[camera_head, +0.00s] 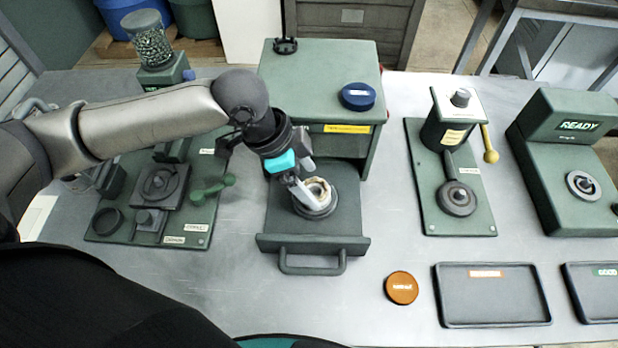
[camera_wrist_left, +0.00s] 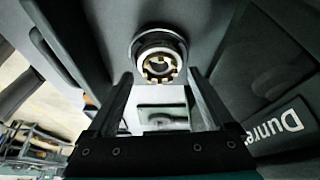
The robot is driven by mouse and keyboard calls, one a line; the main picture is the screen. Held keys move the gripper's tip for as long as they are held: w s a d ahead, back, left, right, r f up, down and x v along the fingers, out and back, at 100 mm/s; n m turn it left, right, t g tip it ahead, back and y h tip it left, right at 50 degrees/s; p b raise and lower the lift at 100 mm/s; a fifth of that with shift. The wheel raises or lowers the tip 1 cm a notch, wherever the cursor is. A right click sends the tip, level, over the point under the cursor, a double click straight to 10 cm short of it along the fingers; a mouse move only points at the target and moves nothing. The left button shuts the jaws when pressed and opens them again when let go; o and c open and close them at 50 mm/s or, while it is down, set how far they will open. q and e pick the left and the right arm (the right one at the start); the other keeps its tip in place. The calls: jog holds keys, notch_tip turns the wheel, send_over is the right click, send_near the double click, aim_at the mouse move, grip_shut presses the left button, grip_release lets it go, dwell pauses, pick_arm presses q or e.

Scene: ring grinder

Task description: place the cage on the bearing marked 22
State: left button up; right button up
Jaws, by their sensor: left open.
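A brass-coloured toothed ring that looks like the cage sits on a round pale and grey piece on the pulled-out green drawer (camera_head: 347,222). In the left wrist view the cage (camera_wrist_left: 173,65) lies ahead of the fingertips, within the grey ring (camera_wrist_left: 147,38). In the head view the round assembly (camera_head: 320,193) is partly covered by my left gripper (camera_head: 306,196). That gripper is open, its two fingers (camera_wrist_left: 158,80) on either side below the cage, with nothing between them. No 22 mark is readable on any bearing. My right gripper is not in view.
A green cabinet (camera_head: 279,86) with a blue disc (camera_head: 358,96) stands behind the drawer. A green station (camera_head: 205,219) is left, a yellow-handled press (camera_head: 440,136) right, and the READY machine (camera_head: 541,125) far right. An orange disc (camera_head: 401,288) and dark trays (camera_head: 494,312) lie in front.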

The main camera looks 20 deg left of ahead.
pick_arm(q)
jog(key=p+v, duration=0.2)
jog(key=v, duration=0.9)
jog(key=shift+r, duration=0.3)
jog(key=shift+f, duration=0.1)
